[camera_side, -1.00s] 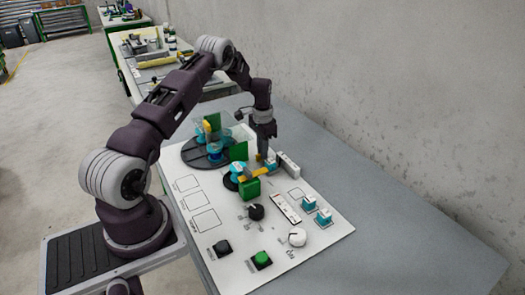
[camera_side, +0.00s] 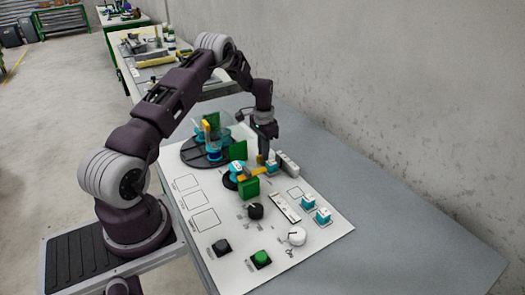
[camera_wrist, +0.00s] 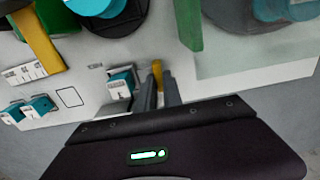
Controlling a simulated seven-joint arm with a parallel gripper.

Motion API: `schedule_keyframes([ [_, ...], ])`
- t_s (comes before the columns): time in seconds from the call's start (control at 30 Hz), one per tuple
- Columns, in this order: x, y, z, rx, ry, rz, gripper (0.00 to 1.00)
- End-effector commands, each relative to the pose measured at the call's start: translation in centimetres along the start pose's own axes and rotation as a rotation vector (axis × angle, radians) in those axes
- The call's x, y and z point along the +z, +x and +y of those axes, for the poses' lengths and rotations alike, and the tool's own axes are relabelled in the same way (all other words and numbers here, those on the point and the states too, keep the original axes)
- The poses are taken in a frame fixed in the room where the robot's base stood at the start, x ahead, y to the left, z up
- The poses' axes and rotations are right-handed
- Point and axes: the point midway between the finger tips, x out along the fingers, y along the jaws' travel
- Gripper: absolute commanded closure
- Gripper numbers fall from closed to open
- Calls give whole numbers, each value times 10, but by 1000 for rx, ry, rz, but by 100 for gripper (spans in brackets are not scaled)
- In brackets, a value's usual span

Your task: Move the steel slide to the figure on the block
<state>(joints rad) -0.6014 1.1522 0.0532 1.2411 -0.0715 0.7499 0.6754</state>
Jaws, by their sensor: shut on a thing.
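My gripper (camera_side: 265,157) points down at the far part of the white panel (camera_side: 225,240). In the wrist view my gripper (camera_wrist: 160,82) has its fingers close together, with a small yellow upright piece (camera_wrist: 157,70) between the tips. I cannot tell whether this piece belongs to the steel slide. A teal block with a white marked top (camera_wrist: 120,84) stands just left of the fingers; its figure is too small to read. A long pale grey block (camera_side: 288,164) lies right of the gripper in the side view. My gripper hides part of this area in the wrist view.
A yellow bar (camera_wrist: 40,45) and a green block (camera_side: 249,188) stand nearby. Knobs (camera_side: 256,211), a green button (camera_side: 261,259) and two teal blocks (camera_side: 316,209) are nearer the front. A green plate (camera_wrist: 187,24) stands upright. The table's right side (camera_side: 400,230) is clear.

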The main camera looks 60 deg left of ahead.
Motion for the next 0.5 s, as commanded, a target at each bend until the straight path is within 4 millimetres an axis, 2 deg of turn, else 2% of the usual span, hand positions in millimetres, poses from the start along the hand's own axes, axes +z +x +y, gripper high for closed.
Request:
schedule_keyframes([
  [0.03, 0, -1, -1, -1, -1, 0, 100],
  [0.07, 0, -1, -1, -1, -1, 0, 87],
  [0.17, 0, -1, -1, -1, -1, 0, 68],
  [0.5, 0, -5, -1, -1, 0, 1, 67],
])
